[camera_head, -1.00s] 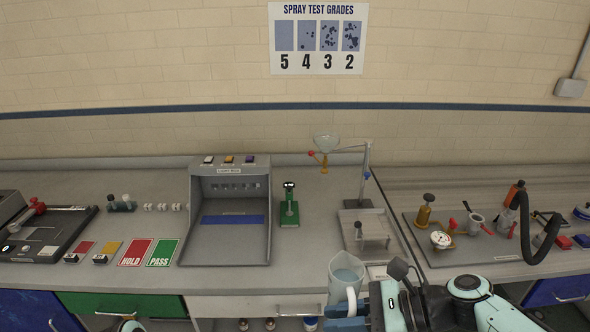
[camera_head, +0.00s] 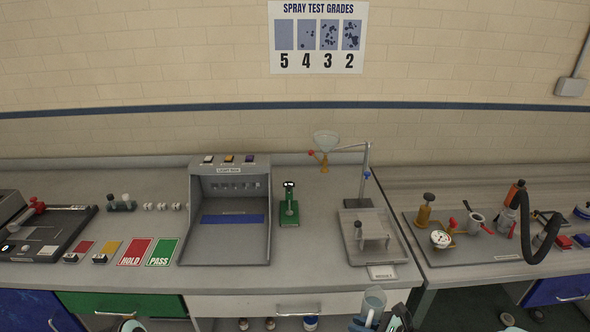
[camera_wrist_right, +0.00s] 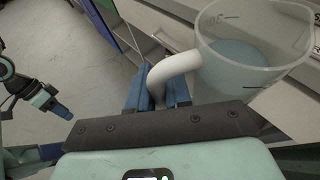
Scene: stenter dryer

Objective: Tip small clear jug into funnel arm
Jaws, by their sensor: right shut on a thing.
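The small clear jug (camera_head: 374,301), with a white handle and bluish liquid inside, is at the bottom edge of the head view, in front of the bench. My right gripper (camera_wrist_right: 158,90) is shut on the jug's handle with its blue fingers. In the right wrist view the jug (camera_wrist_right: 252,75) looks roughly upright. The glass funnel (camera_head: 326,142) sits on the funnel arm (camera_head: 350,147) of a stand at the back of the bench, well away from the jug. My left gripper (camera_wrist_right: 60,109) shows at the left of the wrist view; its opening is unclear.
A grey tray with a small platform (camera_head: 374,229) stands below the funnel. A green device (camera_head: 289,210) and the light box (camera_head: 228,238) are left of it. A gauge rig with a black hose (camera_head: 541,240) is at right. Drawers (camera_head: 250,304) line the bench front.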

